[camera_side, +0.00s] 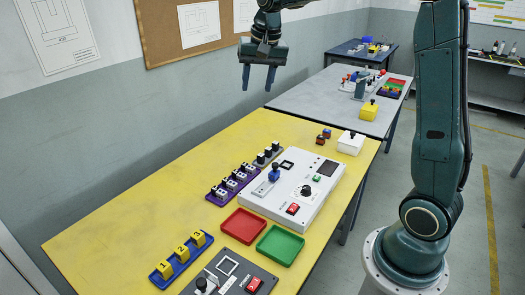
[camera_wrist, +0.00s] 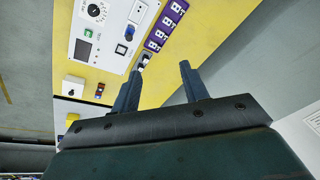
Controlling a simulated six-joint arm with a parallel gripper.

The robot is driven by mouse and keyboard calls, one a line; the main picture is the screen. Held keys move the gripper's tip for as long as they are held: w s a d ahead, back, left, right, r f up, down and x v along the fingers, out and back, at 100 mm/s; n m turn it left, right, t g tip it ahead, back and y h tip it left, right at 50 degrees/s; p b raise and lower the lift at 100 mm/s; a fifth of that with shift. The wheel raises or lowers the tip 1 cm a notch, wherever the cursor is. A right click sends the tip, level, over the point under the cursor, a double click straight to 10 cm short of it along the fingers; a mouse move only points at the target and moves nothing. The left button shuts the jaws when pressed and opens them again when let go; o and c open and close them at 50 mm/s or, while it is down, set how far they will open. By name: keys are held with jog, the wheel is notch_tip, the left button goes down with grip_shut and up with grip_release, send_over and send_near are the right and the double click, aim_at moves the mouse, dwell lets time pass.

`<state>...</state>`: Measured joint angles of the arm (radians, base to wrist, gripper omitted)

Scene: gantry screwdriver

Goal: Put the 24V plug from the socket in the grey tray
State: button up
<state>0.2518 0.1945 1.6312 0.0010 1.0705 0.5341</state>
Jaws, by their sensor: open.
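My gripper (camera_side: 258,80) is open and empty, high above the far part of the yellow table; its two fingers also show in the wrist view (camera_wrist: 160,70). No 24V marking is readable, so I cannot tell which piece is the 24V plug. A white panel (camera_side: 325,209) carries a blue-knobbed piece (camera_side: 274,173) and a black square frame (camera_side: 287,164). A small grey holder (camera_side: 259,162) with dark-topped pieces sits behind the panel; I cannot tell whether it is the grey tray. In the wrist view it is partly hidden by a finger.
A purple rack (camera_side: 219,194) holds several white-and-black pieces. A red tray (camera_side: 243,225) and a green tray (camera_side: 280,243) lie in front of the panel. A blue rack with yellow blocks (camera_side: 182,254) is nearer. A white box (camera_side: 351,142) stands right. The table's left side is clear.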

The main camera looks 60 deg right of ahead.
jog(key=s+a+r+n+t, duration=0.1)
jog(key=s+a+n, duration=0.1)
jog(key=s+a, duration=0.35)
jog(key=s+a+r+n, duration=0.2)
jog(key=s+n, duration=0.1)
jog(key=s, duration=0.6)
jog(key=s+a+f+n+t, duration=0.1)
jog(key=s+a+f+n, duration=0.1)
jog(key=s, duration=0.4)
jog(key=s+a+f+n, duration=0.2)
jog(key=s+f, duration=0.1)
jog(key=s, duration=0.3)
jog(key=shift+f+t+y, duration=0.25)
jog(key=shift+t+y, duration=0.15)
